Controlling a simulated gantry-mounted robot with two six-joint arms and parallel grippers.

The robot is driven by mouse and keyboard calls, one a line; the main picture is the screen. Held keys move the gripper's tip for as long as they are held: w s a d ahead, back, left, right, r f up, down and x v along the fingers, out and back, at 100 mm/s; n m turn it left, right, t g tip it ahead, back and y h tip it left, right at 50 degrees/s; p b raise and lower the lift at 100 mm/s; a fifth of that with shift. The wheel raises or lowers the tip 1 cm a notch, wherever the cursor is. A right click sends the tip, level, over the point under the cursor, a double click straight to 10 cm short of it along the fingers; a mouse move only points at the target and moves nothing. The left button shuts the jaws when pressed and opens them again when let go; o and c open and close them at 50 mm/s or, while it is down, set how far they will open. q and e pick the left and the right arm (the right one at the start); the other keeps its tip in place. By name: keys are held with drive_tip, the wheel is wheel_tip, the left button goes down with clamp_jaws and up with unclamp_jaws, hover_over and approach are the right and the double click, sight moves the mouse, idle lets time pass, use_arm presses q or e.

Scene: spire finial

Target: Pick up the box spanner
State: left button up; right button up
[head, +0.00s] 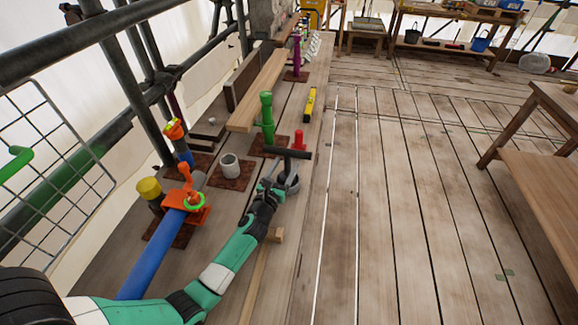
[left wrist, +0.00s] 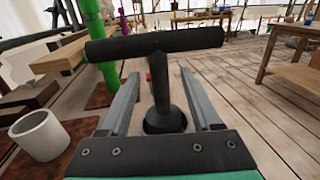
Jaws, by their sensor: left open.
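The box spanner (head: 297,154) is a dark T-shaped tool with a crossbar on top. It stands upright, its lower end in a round grey holder (head: 289,184). My left gripper (head: 276,180) is right by its shaft in the head view. In the left wrist view the T-handle (left wrist: 155,42) spans across the picture, and the fingers of my left gripper (left wrist: 158,85) are open on either side of the shaft, with gaps visible. The spanner's lower end is hidden inside the holder. My right gripper is not in view.
A green post (head: 267,120) and a red piece (head: 299,141) stand just behind. A grey cup (head: 229,166) is to the left, also in the left wrist view (left wrist: 40,135). A blue pipe (head: 152,255) with an orange clamp lies nearby.

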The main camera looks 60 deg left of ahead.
use_arm(q)
drive_tip(key=b+x, duration=0.2)
drive_tip(key=x, duration=0.3)
drive_tip(key=shift+w+a, duration=0.2)
clamp_jaws()
idle(1.1)
